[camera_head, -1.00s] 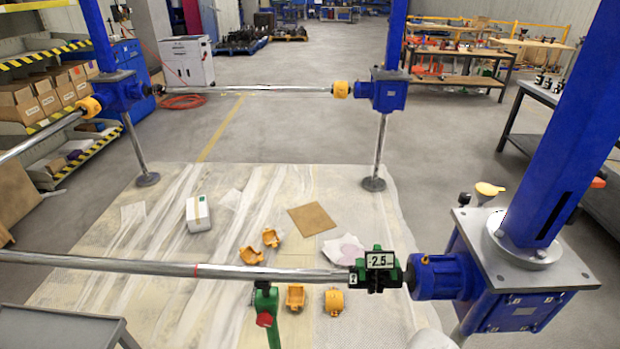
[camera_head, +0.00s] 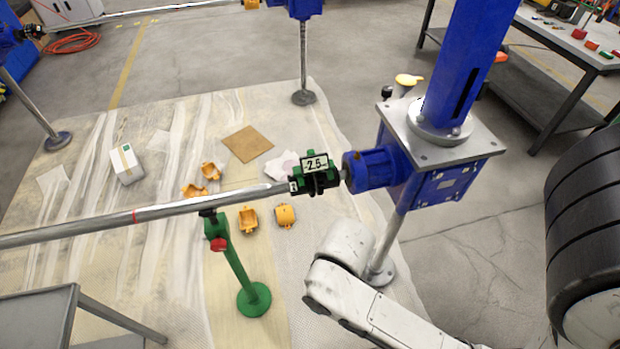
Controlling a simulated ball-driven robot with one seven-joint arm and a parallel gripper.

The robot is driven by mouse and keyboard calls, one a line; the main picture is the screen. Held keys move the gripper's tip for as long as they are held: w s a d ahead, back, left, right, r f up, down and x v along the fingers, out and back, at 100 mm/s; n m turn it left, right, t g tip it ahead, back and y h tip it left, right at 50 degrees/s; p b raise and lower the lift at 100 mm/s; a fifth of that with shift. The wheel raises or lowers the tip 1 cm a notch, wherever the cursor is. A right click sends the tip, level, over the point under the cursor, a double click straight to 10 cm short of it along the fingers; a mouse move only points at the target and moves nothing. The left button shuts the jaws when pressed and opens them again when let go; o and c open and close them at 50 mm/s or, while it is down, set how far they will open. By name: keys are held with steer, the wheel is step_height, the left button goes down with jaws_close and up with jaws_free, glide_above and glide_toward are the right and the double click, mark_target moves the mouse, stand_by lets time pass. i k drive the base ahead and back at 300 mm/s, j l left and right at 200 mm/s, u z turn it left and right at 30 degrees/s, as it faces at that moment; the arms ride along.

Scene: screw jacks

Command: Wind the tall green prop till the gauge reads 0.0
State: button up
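The tall green prop (camera_head: 236,270) stands upright on a round green base on the floor sheet. It has a red knob (camera_head: 218,245) near its upper end, and its dark top is at the underside of the long steel shaft (camera_head: 150,213); I cannot tell whether they touch. The green gauge (camera_head: 314,166) is clamped around the shaft's right end, beside the blue motor-like coupling; its display seems to read -2.5. My white arm (camera_head: 365,300) shows at the lower middle, right of the prop. My gripper is not in view.
A blue screw jack (camera_head: 430,180) stands right of the gauge. Orange coupling shells (camera_head: 248,218), a brown board (camera_head: 248,144) and a white box (camera_head: 126,164) lie on the sheet. A grey table (camera_head: 40,318) is at the lower left. A workbench (camera_head: 570,70) stands at upper right.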

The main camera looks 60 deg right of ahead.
mark_target(218, 245)
steer(key=z, duration=0.55)
steer(key=i+j+z, duration=0.1)
steer(key=j+z, duration=0.2)
steer(key=i+j+z, duration=0.1)
steer(key=j+z, duration=0.55)
steer(key=j, duration=0.2)
steer(key=i+j, duration=0.15)
steer(key=j, duration=0.25)
steer(key=i+j+z, duration=0.1)
steer(key=j, duration=0.25)
steer(key=i+j, duration=0.15)
steer(key=j, duration=0.25)
steer(key=i+j, duration=0.15)
steer(key=j, duration=0.25)
steer(key=z, duration=0.05)
